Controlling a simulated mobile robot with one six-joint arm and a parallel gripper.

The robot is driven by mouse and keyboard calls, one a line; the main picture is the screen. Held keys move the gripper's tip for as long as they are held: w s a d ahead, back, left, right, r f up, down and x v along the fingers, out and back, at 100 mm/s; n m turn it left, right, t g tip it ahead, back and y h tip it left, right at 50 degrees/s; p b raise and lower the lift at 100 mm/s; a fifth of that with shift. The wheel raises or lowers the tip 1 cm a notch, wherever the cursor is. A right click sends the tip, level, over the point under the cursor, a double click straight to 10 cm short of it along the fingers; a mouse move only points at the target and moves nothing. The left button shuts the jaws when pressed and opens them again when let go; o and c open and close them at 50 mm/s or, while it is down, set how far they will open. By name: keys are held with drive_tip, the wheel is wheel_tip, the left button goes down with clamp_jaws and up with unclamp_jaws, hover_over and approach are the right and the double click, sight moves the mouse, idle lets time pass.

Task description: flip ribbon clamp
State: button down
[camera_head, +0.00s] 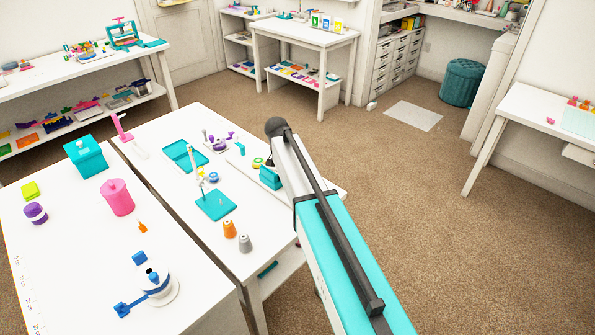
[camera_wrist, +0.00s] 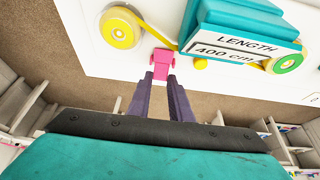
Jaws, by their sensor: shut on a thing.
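In the wrist view, my gripper (camera_wrist: 162,78) has its two dark purple fingers closed at the lower end of a small pink clamp (camera_wrist: 161,60). The clamp sits at the edge of a white surface. A yellow ribbon (camera_wrist: 157,34) runs from a yellow spool (camera_wrist: 121,28) past the clamp's top toward a teal measuring device (camera_wrist: 245,22), whose label reads LENGTH 400 cm. A spool with a green centre (camera_wrist: 287,61) is at its right. In the head view, the teal device (camera_head: 269,179) is partly behind my arm; my fingers and the clamp are hidden.
Open carpet (camera_head: 400,190) lies to the right.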

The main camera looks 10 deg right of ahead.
drive_tip(key=shift+s+d, duration=0.1)
drive_tip(key=shift+s, duration=0.05)
drive_tip(key=c, duration=1.6)
unclamp_jaws()
drive_tip(key=shift+r, duration=0.15)
drive_tip(key=b+v, duration=0.3)
drive_tip(key=v, duration=1)
drive_tip(key=shift+a+r, duration=0.25)
